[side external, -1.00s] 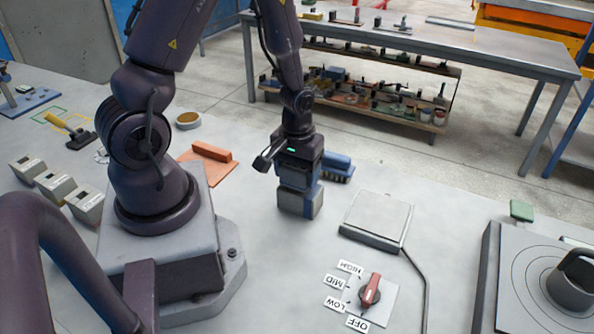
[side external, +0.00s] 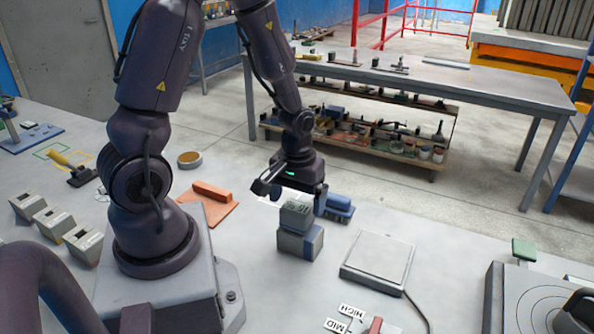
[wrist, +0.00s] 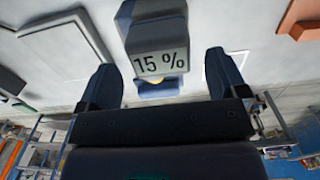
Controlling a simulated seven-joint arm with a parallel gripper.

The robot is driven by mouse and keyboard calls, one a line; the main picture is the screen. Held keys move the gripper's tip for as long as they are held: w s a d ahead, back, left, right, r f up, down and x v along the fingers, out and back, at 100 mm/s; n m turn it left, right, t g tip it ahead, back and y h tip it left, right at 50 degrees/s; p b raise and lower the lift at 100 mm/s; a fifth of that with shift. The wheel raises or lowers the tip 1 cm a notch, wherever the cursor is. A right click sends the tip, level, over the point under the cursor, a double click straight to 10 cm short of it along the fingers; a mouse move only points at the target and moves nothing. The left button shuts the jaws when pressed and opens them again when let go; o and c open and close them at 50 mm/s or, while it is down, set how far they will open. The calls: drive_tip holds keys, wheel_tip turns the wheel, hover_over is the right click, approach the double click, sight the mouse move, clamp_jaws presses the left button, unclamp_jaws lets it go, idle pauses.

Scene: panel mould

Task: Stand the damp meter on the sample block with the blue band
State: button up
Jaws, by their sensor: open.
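The damp meter (side external: 296,217), a small grey box with a dark display, stands upright on a grey sample block (side external: 297,243). Blue shows along that block's right edge. In the wrist view the meter (wrist: 155,45) reads 15 %, beyond and between my spread fingers. My gripper (side external: 295,200) is open and empty, just above and behind the meter in the side view, apart from it as far as I can tell. The meter hides most of the block in the wrist view.
A square grey plate (side external: 378,257) is to the right. An orange float (side external: 212,198) is to the left, with several grey blocks (side external: 55,220) farther left. The table in front of the block is clear.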

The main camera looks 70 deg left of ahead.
wheel_tip(320, 180, up, 8)
wheel_tip(320, 180, up, 10)
drive_tip(key=m+t, duration=0.3)
drive_tip(key=m, duration=0.2)
hover_over(297, 207)
drive_tip(key=s+d, duration=0.1)
drive_tip(key=d, duration=0.5)
drive_tip(key=s+d+r+m+t, duration=0.2)
drive_tip(key=s+d+r+m, duration=0.1)
drive_tip(key=s+r+m, duration=0.1)
drive_tip(key=shift+s+d+r+t, duration=0.3)
drive_tip(key=shift+s+d+r, duration=0.15)
drive_tip(key=shift+r, duration=0.35)
